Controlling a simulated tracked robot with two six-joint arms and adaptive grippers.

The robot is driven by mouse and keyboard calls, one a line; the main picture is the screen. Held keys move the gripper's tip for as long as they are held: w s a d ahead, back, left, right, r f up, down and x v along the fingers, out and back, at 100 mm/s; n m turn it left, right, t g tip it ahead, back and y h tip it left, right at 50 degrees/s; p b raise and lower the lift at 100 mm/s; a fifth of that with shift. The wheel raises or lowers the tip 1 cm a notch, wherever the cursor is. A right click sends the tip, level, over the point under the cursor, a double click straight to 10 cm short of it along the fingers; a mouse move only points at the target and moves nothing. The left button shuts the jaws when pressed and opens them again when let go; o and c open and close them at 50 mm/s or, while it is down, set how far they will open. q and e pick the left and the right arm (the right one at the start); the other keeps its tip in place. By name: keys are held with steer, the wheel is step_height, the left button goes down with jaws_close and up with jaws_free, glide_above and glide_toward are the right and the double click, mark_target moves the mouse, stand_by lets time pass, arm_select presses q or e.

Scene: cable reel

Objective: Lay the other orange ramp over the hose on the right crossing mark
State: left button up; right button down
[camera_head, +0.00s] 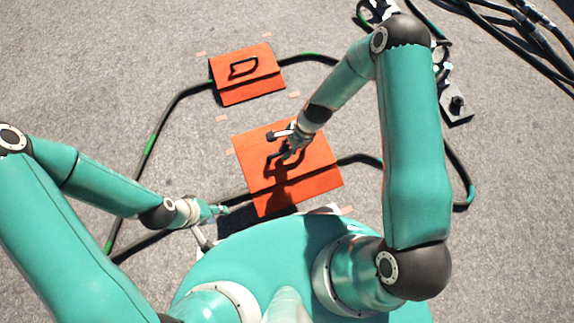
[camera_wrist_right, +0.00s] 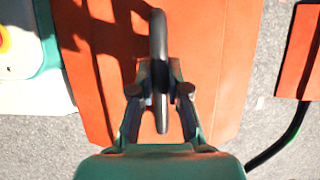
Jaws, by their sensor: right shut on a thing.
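The near orange ramp (camera_head: 318,178) hangs or lies across the hose (camera_head: 360,159). The hose comes out from under it on both sides; I cannot tell whether it touches the ground. My right gripper (camera_head: 285,142) is shut on its black handle, which stands upright between the fingers in the right wrist view (camera_wrist_right: 159,60). The far orange ramp (camera_head: 232,94) lies over the hose further back, its black handle free. Pale orange marks (camera_head: 221,118) show on the ground around the ramps. My left gripper (camera_head: 217,211) is low by the hose at the left; its jaws are unclear.
A dark block (camera_head: 457,106) and black cables (camera_head: 520,40) lie at the upper right. My teal base fills the bottom. The hose loops around both sides. Grey paving is clear at the upper left. The far ramp's edge shows at the right of the right wrist view (camera_wrist_right: 300,60).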

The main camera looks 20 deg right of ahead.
steer(key=shift+f+b, duration=0.4)
steer(key=shift+f, duration=0.25)
steer(key=shift+d+f+b, duration=0.1)
steer(key=shift+f+b, duration=4.9)
steer(key=shift+f, duration=4.5)
steer(key=c, duration=1.2)
jaws_free()
steer(key=shift+f, duration=0.1)
steer(key=shift+o, duration=0.2)
